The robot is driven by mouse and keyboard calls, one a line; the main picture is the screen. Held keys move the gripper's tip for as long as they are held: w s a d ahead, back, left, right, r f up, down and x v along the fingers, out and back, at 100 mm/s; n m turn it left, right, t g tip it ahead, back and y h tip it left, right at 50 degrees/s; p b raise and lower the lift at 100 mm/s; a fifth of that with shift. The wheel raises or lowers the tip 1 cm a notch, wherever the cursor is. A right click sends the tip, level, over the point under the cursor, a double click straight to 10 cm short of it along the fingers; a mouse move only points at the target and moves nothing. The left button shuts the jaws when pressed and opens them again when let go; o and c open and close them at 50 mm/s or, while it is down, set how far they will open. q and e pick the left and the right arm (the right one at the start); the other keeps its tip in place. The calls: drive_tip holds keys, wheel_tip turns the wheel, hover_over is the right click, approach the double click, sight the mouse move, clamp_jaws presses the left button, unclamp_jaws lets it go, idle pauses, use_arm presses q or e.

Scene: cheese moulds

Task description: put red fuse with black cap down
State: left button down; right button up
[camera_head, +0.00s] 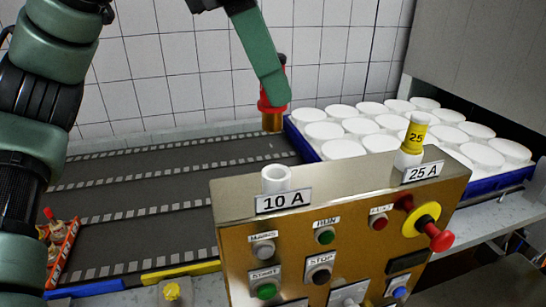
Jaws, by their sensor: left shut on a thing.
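My left gripper (273,95) comes down from the top with green fingers and is shut on a red fuse (266,106) with a brass lower end. The fuse is upright, behind the control box and in front of the tiled wall. The fingers cover much of its body, and its cap is hard to make out. On top of the gold control box (328,194), the white socket marked 10 A (276,178) is empty. The socket marked 25 A (405,160) holds a yellow fuse (415,132) labelled 25. My right gripper is not in view.
A blue tray (515,181) full of white round moulds stands at the right. A dark conveyor (150,205) with light dashes runs behind and left of the box. An orange rack (63,256) with red items sits at lower left. A red stop knob (438,238) juts from the box.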

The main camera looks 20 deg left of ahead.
sight(274, 116)
use_arm(q)
drive_tip(key=f, duration=0.1)
drive_tip(key=w+f, duration=0.1)
drive_tip(key=f, duration=0.2)
drive_tip(key=shift+w+f, duration=0.1)
drive_tip(key=shift+w, duration=0.15)
drive_tip(key=shift+s+f+p, duration=0.2)
drive_tip(key=shift+f+p, duration=0.15)
drive_tip(key=shift+f, duration=0.25)
wheel_tip(274, 116, down, 4)
drive_tip(key=shift+r, duration=0.1)
drive_tip(key=c, duration=1.2)
unclamp_jaws()
drive_tip(key=shift+s, duration=0.2)
drive_tip(key=shift+w, duration=0.1)
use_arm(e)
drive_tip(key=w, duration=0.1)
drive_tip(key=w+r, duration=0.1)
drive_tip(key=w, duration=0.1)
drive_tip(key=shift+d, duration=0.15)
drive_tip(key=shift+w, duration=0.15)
